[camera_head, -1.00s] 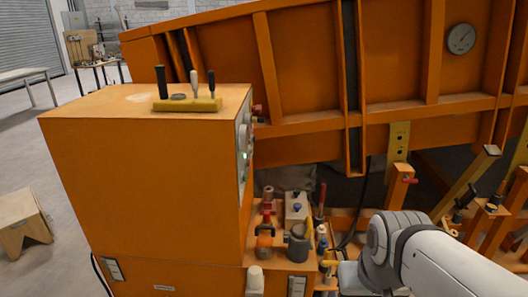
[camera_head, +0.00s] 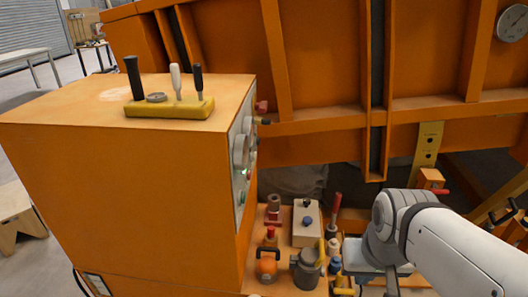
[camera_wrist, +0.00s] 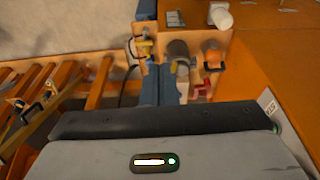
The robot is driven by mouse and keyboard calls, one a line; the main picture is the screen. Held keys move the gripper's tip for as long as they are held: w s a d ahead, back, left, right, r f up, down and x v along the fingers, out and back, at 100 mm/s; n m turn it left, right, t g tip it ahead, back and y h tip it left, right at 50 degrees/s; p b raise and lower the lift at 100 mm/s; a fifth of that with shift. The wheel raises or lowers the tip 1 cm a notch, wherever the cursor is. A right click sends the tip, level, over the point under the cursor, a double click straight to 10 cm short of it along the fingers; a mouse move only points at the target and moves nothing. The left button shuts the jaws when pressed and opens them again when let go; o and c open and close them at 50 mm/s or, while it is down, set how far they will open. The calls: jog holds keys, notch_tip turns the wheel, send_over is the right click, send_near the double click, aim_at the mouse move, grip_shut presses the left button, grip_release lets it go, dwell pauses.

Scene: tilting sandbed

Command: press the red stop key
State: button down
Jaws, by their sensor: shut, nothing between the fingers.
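The orange cabinet (camera_head: 130,185) fills the left of the head view. Its control panel (camera_head: 244,150) is on the right-hand side face, seen almost edge-on, with round dials and a small green light. A red knob (camera_head: 262,107) sticks out near the panel's far edge. I cannot tell whether it is the stop key; no key is clearly readable. My gripper (camera_wrist: 160,70) is shut and empty in the wrist view, pointing towards the low shelf. In the head view my arm reaches in from the lower right, to the right of the panel and apart from it.
An orange shelf below the panel holds an orange-and-grey valve (camera_head: 267,262), a grey pot (camera_head: 306,268), a white box (camera_head: 306,224) and upright tools. A yellow tool rack (camera_head: 170,107) stands on the cabinet. The tilted orange sandbed (camera_head: 325,60) is behind, with struts at right.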

aim_at(248, 175)
jog(key=w+d+n+t+p, duration=0.1)
jog(key=w+n+t, duration=0.5)
jog(key=w, duration=1.9)
jog(key=w+a+f+n+y, duration=0.2)
jog(key=w+a+n+y, duration=0.2)
jog(key=a, duration=0.3)
jog(key=w+a+f+n+t+y+p, duration=0.1)
jog(key=w+a+f+n+y, duration=0.1)
jog(key=w+a+n+y, duration=0.2)
jog(key=shift+w+a+n+t+y, duration=0.3)
jog(key=shift+w+a+y, duration=0.2)
jog(key=shift+a+y, duration=0.9)
jog(key=shift+a+f, duration=0.15)
jog(key=a+b, duration=0.1)
jog(key=a, duration=0.7)
jog(key=shift+a+b, duration=0.3)
jog(key=shift+w+a, duration=0.1)
jog(key=shift+a, duration=0.1)
